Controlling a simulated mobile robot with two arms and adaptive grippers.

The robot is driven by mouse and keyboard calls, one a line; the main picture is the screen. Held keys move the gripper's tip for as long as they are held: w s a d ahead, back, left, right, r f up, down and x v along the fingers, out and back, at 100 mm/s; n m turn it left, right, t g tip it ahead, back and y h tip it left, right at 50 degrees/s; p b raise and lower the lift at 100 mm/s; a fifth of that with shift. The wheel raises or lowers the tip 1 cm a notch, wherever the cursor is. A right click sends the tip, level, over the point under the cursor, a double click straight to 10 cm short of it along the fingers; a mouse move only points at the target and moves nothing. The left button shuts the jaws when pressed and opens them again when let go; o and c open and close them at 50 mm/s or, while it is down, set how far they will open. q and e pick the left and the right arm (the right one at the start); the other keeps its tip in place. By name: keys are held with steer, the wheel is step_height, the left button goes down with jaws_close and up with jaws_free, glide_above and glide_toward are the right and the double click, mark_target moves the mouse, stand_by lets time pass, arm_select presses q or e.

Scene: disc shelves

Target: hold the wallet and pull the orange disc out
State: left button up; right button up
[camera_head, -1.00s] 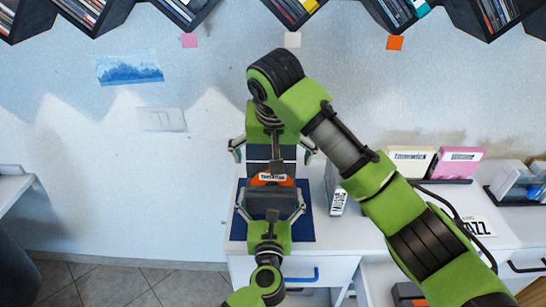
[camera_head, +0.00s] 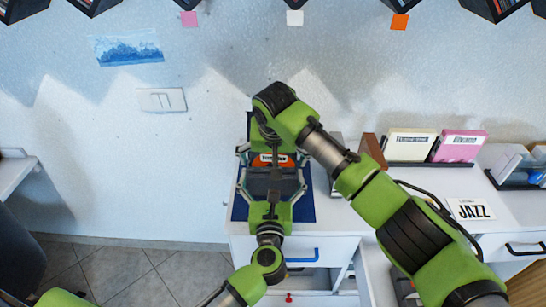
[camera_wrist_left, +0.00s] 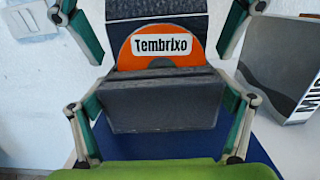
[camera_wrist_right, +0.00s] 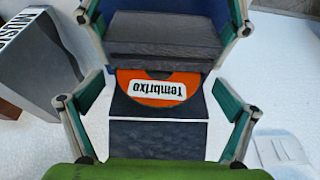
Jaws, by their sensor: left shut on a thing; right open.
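The orange disc (camera_head: 288,162) with a white "Tembrixo" label sticks partly out of the dark grey wallet (camera_head: 262,186); its lower part is hidden inside. The disc and wallet also show in the left wrist view (camera_wrist_left: 130,55) (camera_wrist_left: 160,105). My left gripper (camera_head: 271,188) is shut on the wallet, with a finger at each side. My right gripper (camera_head: 272,153) comes from the wall side. Its open fingers stand wide apart on either side of the disc, apart from it in the right wrist view (camera_wrist_right: 157,103). A dark panel (camera_wrist_right: 158,145) lies behind the disc.
A blue mat (camera_head: 240,208) lies under the wallet on the white desk (camera_head: 350,230). A grey "MUSIC" box (camera_wrist_right: 38,70) stands close beside. Cream (camera_head: 410,147) and pink (camera_head: 460,147) cases and a "JAZZ" card (camera_head: 470,209) are to the right. The wall is behind.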

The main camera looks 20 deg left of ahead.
steer(key=shift+c, duration=0.3)
steer(key=c, duration=1.1)
steer(key=shift+r, duration=0.1)
step_height(320, 180, up, 10)
stand_by(0.7)
arm_select(q)
steer(key=o, duration=0.8)
steer(key=shift+o, duration=0.2)
